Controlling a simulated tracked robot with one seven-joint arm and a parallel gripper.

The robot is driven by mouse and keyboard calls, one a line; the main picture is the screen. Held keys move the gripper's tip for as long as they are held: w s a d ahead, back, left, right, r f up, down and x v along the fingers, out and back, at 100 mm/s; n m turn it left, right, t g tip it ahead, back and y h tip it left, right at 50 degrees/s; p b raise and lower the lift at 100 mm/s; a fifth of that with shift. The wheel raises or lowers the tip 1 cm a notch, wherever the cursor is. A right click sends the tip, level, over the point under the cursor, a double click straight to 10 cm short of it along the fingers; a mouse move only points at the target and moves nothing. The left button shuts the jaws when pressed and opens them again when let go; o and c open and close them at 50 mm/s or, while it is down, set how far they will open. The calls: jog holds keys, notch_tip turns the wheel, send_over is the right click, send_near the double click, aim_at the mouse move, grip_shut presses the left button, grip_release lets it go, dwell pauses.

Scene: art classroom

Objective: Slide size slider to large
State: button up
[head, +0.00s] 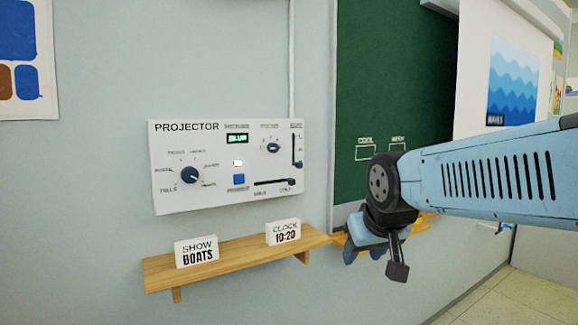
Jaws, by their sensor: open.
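A white projector panel (225,199) is mounted on the wall left of centre. It has two sliders with labels too small to read surely, so I cannot tell which is the size slider. The horizontal slider (270,183) at the lower right has its dark knob near the right end. The vertical slider (298,152) at the right edge has its dark knob near the bottom. My gripper (373,264) is open and empty, pointing down, right of the panel and apart from it.
Below the panel, a wooden shelf (215,265) juts out, holding a "SHOW BOATS" card (197,251) and a "CLOCK 10:20" card (283,232). The panel also has a round dial (191,174), a small knob (273,148) and a blue button (238,180). A green chalkboard (390,80) stands behind my arm.

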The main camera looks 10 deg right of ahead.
jog(key=w+d+r+n+t, duration=0.2)
jog(key=w+t, duration=0.5)
jog(key=w, duration=1.4)
jog(key=n+t+y, duration=0.2)
jog(key=t+y, duration=0.5)
jog(key=y, duration=0.1)
send_near(300, 165)
jog(key=x, duration=1)
jog(key=shift+w+r, duration=0.1)
jog(key=shift+w, duration=0.25)
jog(key=shift+c, duration=0.4)
grip_shut()
jog(key=shift+a, duration=0.1)
